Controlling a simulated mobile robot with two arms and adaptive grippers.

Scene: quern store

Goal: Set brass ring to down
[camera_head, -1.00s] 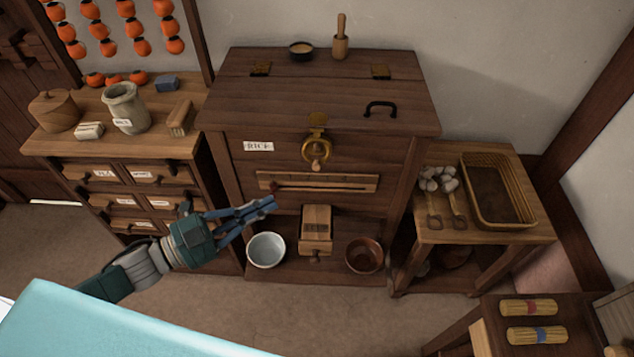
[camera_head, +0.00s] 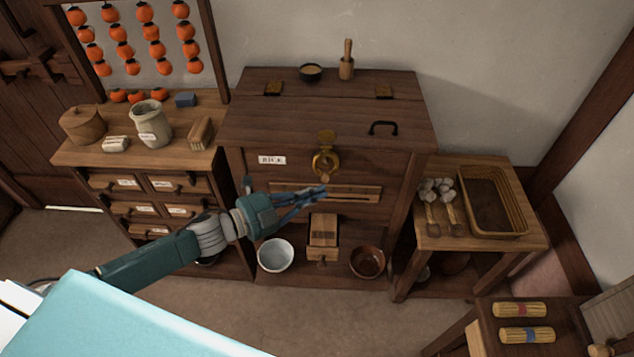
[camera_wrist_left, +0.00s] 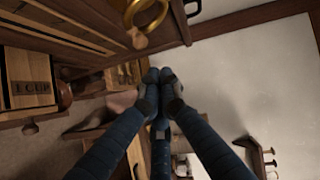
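The brass ring (camera_head: 326,162) is on the front of the dark wooden rice chest (camera_head: 322,115), below a brass hasp plate. A small wooden peg end shows at the ring's lower part. In the left wrist view the ring (camera_wrist_left: 146,12) is at the top edge, partly cut off, with the round wooden peg end beside it. My left gripper (camera_head: 318,191) is just below the ring, in front of the slotted wooden strip. Its blue fingers meet at the tips in the left wrist view (camera_wrist_left: 158,77), with nothing between them. The right gripper is out of view.
A white bowl (camera_head: 275,256), a wooden box (camera_head: 323,231) and a brown bowl (camera_head: 367,262) stand on the chest's lower shelf. A labelled drawer cabinet (camera_head: 120,155) stands left. A side table (camera_head: 480,242) with a basket (camera_head: 522,212) stands right.

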